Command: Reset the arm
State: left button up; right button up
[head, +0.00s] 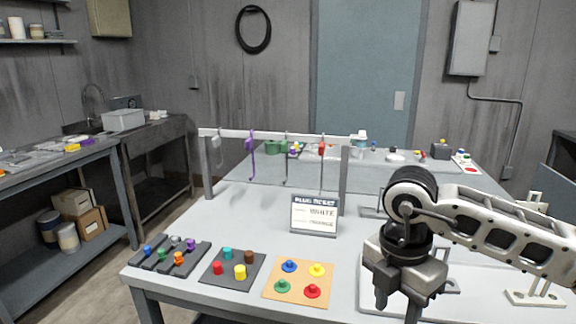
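My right arm comes in from the right edge, its light grey links bending down at a black joint. My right gripper (397,301) hangs at its end, pointing down over the front of the grey table (205,226), to the right of the peg boards. Its two dark fingers are apart with nothing visible between them. The fingertips are near the bottom edge of the picture, and their height above the table is hard to tell. My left gripper is not in view.
A dark peg tray (150,261), a dark board (220,281) and a tan board (284,292) line the table's front. A sign (314,215) stands behind them, near a white rail (270,134) with hanging tools. A pale plate (470,300) and white brackets (533,297) lie right.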

jog(key=s+a+f+n+g+y, duration=0.1)
jog(key=s+a+n+g+y, duration=0.2)
jog(key=s+a+y, duration=0.45)
jog(key=s+a+f+n+g+y, duration=0.1)
jog(key=s+a+n+g+y, duration=0.2)
jog(key=a, duration=0.8)
jog(key=w+a+r+m+t+y, duration=0.2)
jog(key=a+r+m+t+y, duration=0.3)
jog(key=y, duration=0.7)
jog(key=w+d+f+m+t+h, duration=0.3)
jog(key=d+f+m+t+h, duration=0.15)
jog(key=m+t, duration=0.45)
jog(key=w+d+f+m+t+h, duration=0.35)
jog(key=d+m+t+h, duration=0.2)
jog(key=m+t, duration=0.3)
jog(key=s+d+f+m+g+h, duration=0.2)
jog(key=s+d+f+h, duration=0.1)
jog(key=f, duration=0.4)
jog(key=s+d+f+m+g+h, duration=0.1)
jog(key=s+d+f+g+h, duration=0.1)
jog(key=s+d+f, duration=0.3)
jog(key=s+d+f+m+g+h, duration=0.2)
jog(key=s+d+f+h, duration=0.2)
jog(key=f, duration=0.6)
jog(key=shift+s+d+f+m, duration=0.25)
jog(key=shift+s+f+m, duration=0.15)
jog(key=shift+s, duration=0.35)
